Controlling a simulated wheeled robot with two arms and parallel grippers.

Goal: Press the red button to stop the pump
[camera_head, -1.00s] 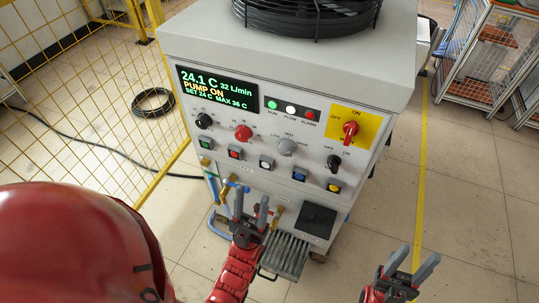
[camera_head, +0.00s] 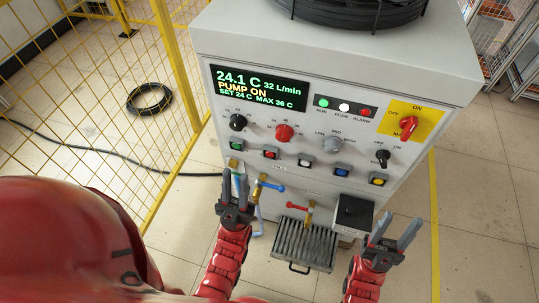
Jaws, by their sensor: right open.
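The red button (camera_head: 270,153) is in the row of small square buttons on the front panel of the white machine (camera_head: 330,50). It sits second from the left, right of the green button (camera_head: 236,145). The display (camera_head: 258,89) reads PUMP ON, 24.1 C and 32 L/min. My right gripper (camera_head: 396,230) is open and empty at the lower right, in front of the machine's lower right side.
A red knob (camera_head: 284,133) sits just above the red button. Valves with a blue handle (camera_head: 270,186) and a red handle (camera_head: 298,206) stick out below the buttons. A grate tray (camera_head: 303,243) juts out low. A yellow mesh fence (camera_head: 100,120) stands left.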

